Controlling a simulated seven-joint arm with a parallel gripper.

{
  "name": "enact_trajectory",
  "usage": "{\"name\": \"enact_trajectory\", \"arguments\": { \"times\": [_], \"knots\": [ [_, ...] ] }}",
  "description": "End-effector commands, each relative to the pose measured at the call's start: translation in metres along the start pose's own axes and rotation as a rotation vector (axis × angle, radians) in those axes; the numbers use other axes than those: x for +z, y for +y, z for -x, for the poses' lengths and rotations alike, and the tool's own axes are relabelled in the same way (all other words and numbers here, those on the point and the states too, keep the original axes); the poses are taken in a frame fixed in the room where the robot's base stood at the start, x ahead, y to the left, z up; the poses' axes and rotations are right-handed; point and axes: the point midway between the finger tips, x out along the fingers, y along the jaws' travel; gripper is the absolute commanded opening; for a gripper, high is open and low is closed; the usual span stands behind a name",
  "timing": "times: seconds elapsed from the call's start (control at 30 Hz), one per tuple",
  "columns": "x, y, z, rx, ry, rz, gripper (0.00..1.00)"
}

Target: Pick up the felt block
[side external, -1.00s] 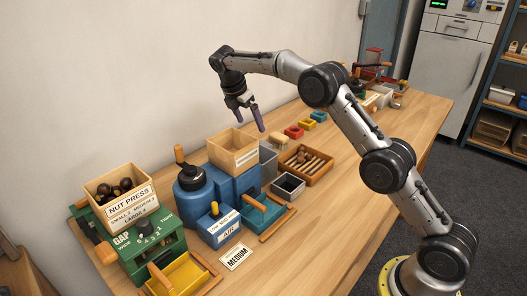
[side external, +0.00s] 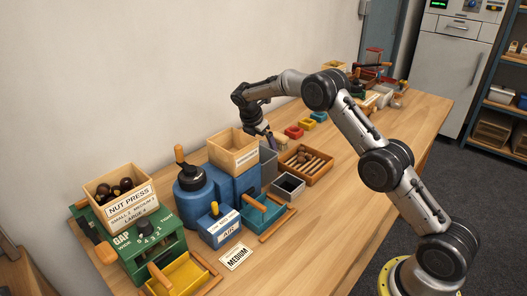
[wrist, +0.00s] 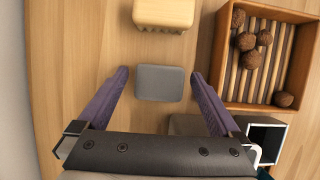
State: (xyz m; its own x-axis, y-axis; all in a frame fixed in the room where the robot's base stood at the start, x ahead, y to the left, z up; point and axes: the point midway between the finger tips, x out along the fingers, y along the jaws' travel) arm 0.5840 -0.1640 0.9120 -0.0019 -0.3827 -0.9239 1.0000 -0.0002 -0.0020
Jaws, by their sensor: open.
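The felt block is most likely the grey block (wrist: 160,83) with rounded corners, lying on the wooden table in the wrist view. My gripper (wrist: 158,80) is open, with one purple finger on each side of the grey block and a gap on both sides. I cannot tell how far above the table the fingertips are. In the side view my gripper (side external: 268,140) is low behind the wooden hopper box, and the grey block is hidden there.
A slatted wooden tray (wrist: 228,95) with several chestnuts stands right of the block. A pale wooden block (wrist: 163,13) lies beyond it. A dark open box (wrist: 265,138) is at lower right. The hopper box (side external: 233,151) and blue machine (side external: 196,190) stand nearby in the side view.

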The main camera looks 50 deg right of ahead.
Motion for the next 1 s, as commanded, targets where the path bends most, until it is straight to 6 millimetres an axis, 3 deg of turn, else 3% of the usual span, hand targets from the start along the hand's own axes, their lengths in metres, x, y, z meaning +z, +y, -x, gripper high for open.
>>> {"name": "enact_trajectory", "arguments": {
  "times": [0.27,0.73,1.0],
  "knots": [
    [0.0002,0.0004,-0.0020,0.002,0.000,-0.001,0.98],
    [0.0001,0.0004,-0.0017,0.002,0.000,-0.001,0.14],
    [0.0008,0.0007,-0.0001,0.003,0.000,-0.001,0.14]
  ]
}}
